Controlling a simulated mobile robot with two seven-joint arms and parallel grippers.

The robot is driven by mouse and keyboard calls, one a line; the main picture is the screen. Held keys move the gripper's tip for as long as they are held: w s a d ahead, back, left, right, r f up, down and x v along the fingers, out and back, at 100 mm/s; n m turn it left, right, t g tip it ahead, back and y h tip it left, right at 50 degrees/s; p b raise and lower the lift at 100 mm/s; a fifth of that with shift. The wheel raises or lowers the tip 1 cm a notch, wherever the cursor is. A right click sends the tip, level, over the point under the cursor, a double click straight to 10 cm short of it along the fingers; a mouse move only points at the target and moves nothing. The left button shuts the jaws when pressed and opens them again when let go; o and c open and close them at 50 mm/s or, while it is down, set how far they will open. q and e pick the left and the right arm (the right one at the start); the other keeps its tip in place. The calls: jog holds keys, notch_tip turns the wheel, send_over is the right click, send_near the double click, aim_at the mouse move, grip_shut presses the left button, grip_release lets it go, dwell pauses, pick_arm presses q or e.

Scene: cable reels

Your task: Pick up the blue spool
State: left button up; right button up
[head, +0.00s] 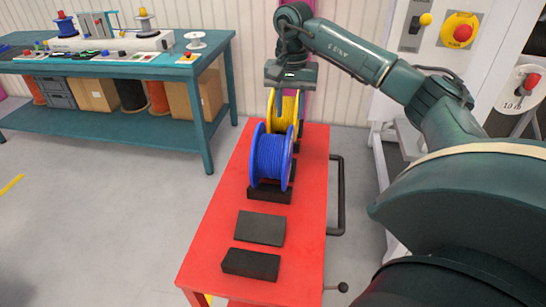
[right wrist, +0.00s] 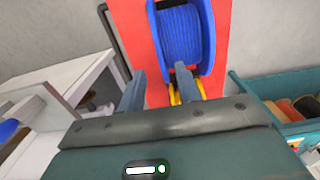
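The blue spool (head: 272,157) stands upright on its flanges in a black cradle (head: 270,195) on the red cart. In the right wrist view the blue spool (right wrist: 181,38) shows at the top, beyond the fingertips. A yellow spool (head: 288,108) stands just behind it, partly hidden by it. My right gripper (head: 288,88) is above the yellow spool, apart from the blue one. In the right wrist view its two fingers (right wrist: 161,82) are spread with a gap between them, and yellow shows by one finger. My left gripper is out of view.
The red cart top (head: 215,245) has two bare black blocks (head: 260,228) (head: 251,264) near its front. A black handle (head: 340,195) runs along its right side. A teal workbench (head: 225,75) stands at the left, a white cabinet (head: 395,120) at the right.

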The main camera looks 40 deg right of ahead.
aim_at(289, 131)
jog(key=f, duration=0.6)
jog(key=shift+w+d+f, duration=0.1)
jog(key=shift+d+f, duration=0.15)
jog(key=shift+f, duration=0.1)
grip_shut()
jog(key=shift+r, duration=0.15)
